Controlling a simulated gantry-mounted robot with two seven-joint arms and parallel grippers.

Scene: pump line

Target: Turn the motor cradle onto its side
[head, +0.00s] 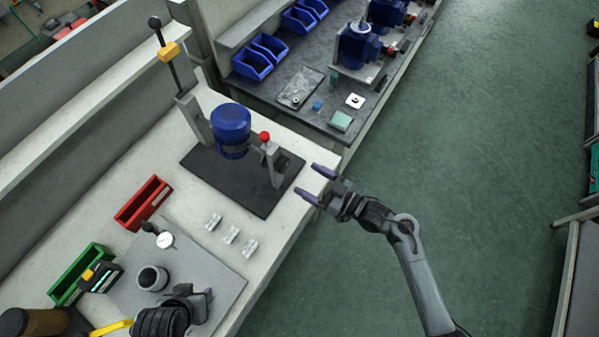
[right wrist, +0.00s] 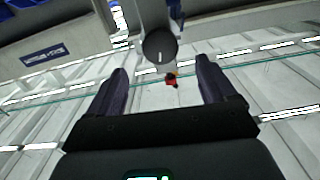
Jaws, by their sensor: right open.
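The motor cradle stands on a black base plate (head: 205,177) on the light bench. Its blue motor (head: 231,128) hangs upright between two grey posts. The left post carries a long black lever with a yellow block (head: 168,51). A red knob (head: 265,136) sits at the right post (head: 273,165). My right gripper (head: 315,184) is open and empty, to the right of that post and apart from it. In the right wrist view, a round dark pivot end (right wrist: 160,45) and the red knob (right wrist: 171,80) appear between the fingers. My left gripper (head: 197,300) is low over the grey mat; its jaw gap is unclear.
A red bin (head: 143,203), a green bin (head: 80,273) and several small metal blocks (head: 231,235) lie on the near bench. A dark cylinder (head: 152,279) and a gauge (head: 164,240) are on the grey mat (head: 205,262). Open floor lies to the right.

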